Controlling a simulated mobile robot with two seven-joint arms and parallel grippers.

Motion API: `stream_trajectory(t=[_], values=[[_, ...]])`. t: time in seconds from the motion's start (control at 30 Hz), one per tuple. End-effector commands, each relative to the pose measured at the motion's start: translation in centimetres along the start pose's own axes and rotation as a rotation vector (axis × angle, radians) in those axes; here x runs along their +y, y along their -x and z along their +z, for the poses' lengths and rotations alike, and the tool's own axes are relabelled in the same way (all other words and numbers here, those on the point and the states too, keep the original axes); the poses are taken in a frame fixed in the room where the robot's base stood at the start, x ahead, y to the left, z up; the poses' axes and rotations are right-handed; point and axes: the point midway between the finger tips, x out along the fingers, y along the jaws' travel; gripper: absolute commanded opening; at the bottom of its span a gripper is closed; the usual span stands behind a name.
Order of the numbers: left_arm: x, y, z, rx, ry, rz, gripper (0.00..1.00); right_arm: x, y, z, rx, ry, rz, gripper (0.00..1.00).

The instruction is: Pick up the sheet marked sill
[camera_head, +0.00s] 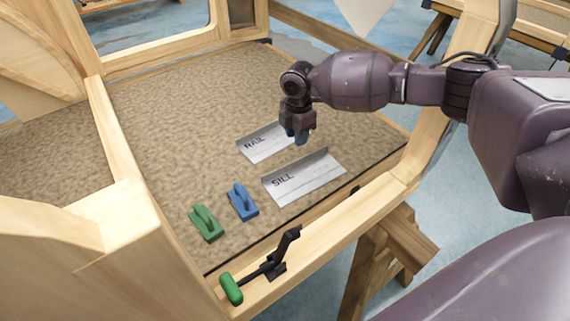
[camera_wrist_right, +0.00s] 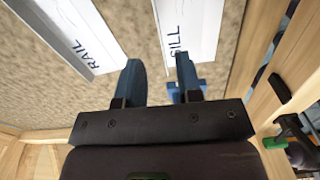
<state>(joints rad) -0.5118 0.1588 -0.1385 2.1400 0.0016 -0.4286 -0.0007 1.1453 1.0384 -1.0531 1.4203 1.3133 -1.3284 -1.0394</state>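The sheet marked SILL (camera_head: 312,182) is a pale metal sheet with a raised edge along its far side, lying flat on the brown carpeted panel. It also shows in the right wrist view (camera_wrist_right: 196,30), beyond the fingers. The sheet marked RAIL (camera_head: 262,148) lies just behind it and to the left, and shows at the left in the wrist view (camera_wrist_right: 72,34). My right gripper (camera_head: 299,138) is above the sheets, over the right end of RAIL and behind SILL. In the wrist view its two blue fingers (camera_wrist_right: 159,62) are apart with nothing between them. My left gripper is not in view.
A clamp with a green handle (camera_head: 232,288) sits on the wooden front rail (camera_head: 330,222). Wooden frame posts surround the panel. Carpet at the back left is clear.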

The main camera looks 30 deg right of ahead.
Motion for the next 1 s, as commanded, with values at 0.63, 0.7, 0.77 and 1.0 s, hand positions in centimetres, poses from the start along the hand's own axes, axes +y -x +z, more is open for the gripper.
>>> stream_trajectory(t=[0.63,0.7,0.77,1.0], values=[[0.4,-0.1,2.0,-0.038,0.008,0.005,0.43,0.0,-5.7,0.0,0.000,-0.001,-0.001,0.33],[0.4,-0.2,1.7,-0.032,0.007,0.004,0.43,0.0,-5.9,0.1,0.000,-0.001,0.000,0.33],[0.3,-0.2,1.6,-0.030,0.006,0.004,0.43,0.0,-6.3,0.1,-0.001,-0.001,-0.001,0.33],[0.1,-0.6,3.0,-0.055,-0.002,0.004,0.43,-0.2,-9.6,0.3,0.000,-0.001,-0.005,0.33]])
